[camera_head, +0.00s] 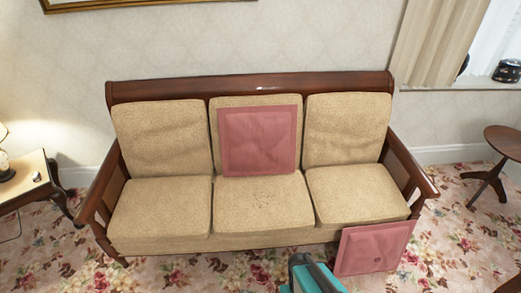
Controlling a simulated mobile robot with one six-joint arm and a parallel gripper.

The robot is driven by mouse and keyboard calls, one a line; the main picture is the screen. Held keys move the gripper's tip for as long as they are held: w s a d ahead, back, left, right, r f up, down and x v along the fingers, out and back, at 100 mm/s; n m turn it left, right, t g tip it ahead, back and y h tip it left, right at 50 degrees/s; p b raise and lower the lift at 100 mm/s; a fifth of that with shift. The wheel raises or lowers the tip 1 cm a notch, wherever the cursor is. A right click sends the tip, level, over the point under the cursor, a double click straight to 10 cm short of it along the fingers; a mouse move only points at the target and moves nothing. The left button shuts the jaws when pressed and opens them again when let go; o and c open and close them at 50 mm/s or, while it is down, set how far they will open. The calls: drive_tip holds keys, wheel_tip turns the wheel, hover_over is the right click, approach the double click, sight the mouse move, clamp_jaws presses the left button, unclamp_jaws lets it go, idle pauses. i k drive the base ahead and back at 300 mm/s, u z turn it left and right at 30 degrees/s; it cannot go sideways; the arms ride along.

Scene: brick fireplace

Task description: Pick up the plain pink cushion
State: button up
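A pink square cushion (258,140) stands upright against the middle backrest of the sofa. It has a flat border and a slightly puckered centre. A second pink cushion (374,249) of similar look is at the sofa's front right corner, low by the floor, seemingly leaning on the sofa front. I see no clear pattern on either one, and I cannot tell which is the plain one. A teal and dark grey part of my arm shows at the bottom edge, left of the lower cushion. My gripper's fingers are not in view.
The wooden sofa (250,86) has beige seat and back cushions and wooden armrests. A side table (28,180) with a lamp stands at the left, a small round table (505,141) at the right. The flowered carpet (190,273) in front looks clear.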

sight(256, 140)
drive_tip(key=k, duration=0.65)
drive_tip(key=u, duration=0.5)
drive_tip(key=i, duration=0.7)
drive_tip(key=u, duration=0.95)
drive_tip(key=i, duration=1.4)
drive_tip(key=u, duration=0.25)
